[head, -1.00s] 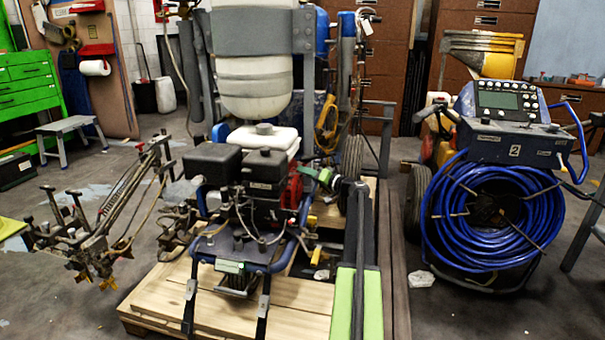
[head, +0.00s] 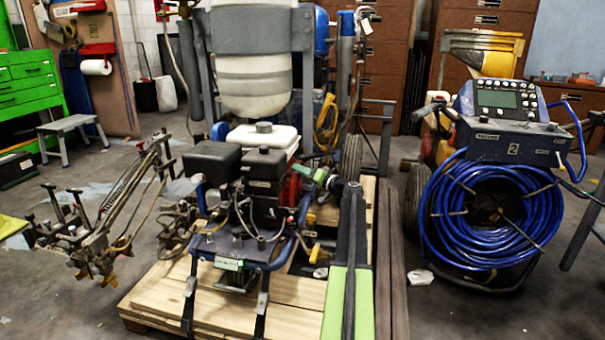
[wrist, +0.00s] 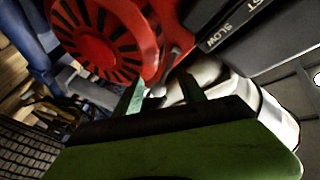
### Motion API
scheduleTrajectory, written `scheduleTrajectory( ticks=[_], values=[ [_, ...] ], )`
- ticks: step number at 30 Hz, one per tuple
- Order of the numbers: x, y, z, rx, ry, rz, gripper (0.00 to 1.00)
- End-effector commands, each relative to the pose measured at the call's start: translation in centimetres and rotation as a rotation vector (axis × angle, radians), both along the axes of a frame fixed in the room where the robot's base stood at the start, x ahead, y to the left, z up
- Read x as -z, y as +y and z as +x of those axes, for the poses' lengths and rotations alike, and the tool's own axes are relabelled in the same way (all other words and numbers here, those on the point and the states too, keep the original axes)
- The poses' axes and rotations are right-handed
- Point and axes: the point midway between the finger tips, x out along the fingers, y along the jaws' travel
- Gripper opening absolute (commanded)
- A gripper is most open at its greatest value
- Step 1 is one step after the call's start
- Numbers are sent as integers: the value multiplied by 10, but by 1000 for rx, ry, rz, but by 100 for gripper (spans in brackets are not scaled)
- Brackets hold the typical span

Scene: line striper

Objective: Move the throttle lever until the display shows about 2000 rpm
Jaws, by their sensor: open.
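The engine with its red round cover (wrist: 105,35) fills the upper left of the wrist view. A black plate (wrist: 228,30) beside it reads SLOW, with part of another word ending in ST. A thin metal lever (wrist: 174,58) with a pale end comes down between my fingertips. My gripper (wrist: 160,92) is open, one green finger on each side of that end; I cannot tell whether either touches it. In the head view my gripper (head: 308,173) is at the engine's right side. A small greenish display (head: 229,264) sits low on the machine's front; its figures are too small to read.
The striper stands on a wooden pallet (head: 160,302), strapped at the front. A white tank (head: 252,85) rises behind the engine (head: 265,170). A blue hose reel cart (head: 490,215) stands at the right.

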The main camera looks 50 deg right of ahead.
Motion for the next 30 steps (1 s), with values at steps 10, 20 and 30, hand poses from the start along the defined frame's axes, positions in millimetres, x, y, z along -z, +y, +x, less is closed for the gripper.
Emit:
scheduleTrajectory(
  ticks=[10, 20, 30],
  values=[
    [0, 3, -62, 6, -1, 1, 48],
    [0, 8, -148, 1, 0, 0, 48],
    [0, 8, -175, 0, 0, 0, 48]
  ],
)
